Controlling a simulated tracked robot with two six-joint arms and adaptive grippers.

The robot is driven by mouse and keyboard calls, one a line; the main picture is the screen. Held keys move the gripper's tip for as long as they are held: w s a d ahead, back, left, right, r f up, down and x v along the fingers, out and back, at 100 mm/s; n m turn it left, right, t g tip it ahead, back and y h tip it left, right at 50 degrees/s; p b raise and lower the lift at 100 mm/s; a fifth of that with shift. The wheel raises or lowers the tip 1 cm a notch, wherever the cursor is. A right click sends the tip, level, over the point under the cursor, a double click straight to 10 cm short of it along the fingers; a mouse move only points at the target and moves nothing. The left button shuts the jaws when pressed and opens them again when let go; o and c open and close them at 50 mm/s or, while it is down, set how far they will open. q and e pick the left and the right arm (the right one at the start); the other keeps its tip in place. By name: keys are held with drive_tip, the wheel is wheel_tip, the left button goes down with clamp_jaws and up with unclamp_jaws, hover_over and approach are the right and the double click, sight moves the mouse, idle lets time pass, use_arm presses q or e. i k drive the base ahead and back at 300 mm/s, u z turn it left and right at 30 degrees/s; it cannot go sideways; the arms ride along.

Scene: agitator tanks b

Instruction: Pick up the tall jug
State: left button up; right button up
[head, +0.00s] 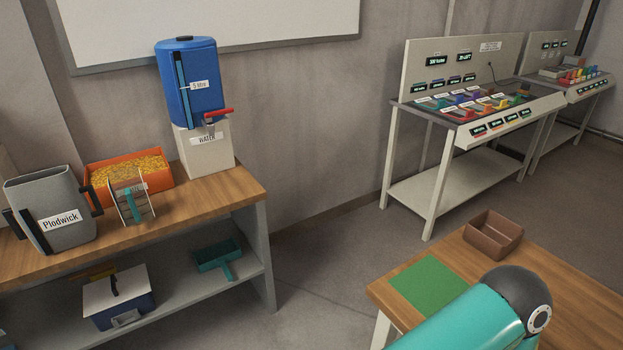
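A tall grey jug (50,205) with black handles and a white label reading "Plodwick" stands upright at the left end of the wooden bench (225,193). Its rim is open at the top; I cannot see what is inside. No gripper touches it in this view. A teal and dark rounded part of my own arm shows at the bottom right, over a wooden table. Neither of my grippers is in view.
Near the jug are an orange tray (98,174) of yellow grains and a small rack (132,204). A blue water tank (190,87) stands on a white block. A brown box (493,234) and green mat (429,285) lie on the right table. Floor between is clear.

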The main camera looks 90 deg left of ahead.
sight(127, 187)
drive_tip(key=z, duration=0.7)
drive_tip(key=i, duration=0.25)
drive_tip(key=u, duration=3.1)
drive_tip(key=i, duration=0.3)
drive_tip(key=u, duration=1.95)
drive_tip(key=k, duration=0.55)
drive_tip(key=u, duration=0.4)
drive_tip(key=i, duration=1.8)
drive_tip(key=z, duration=0.4)
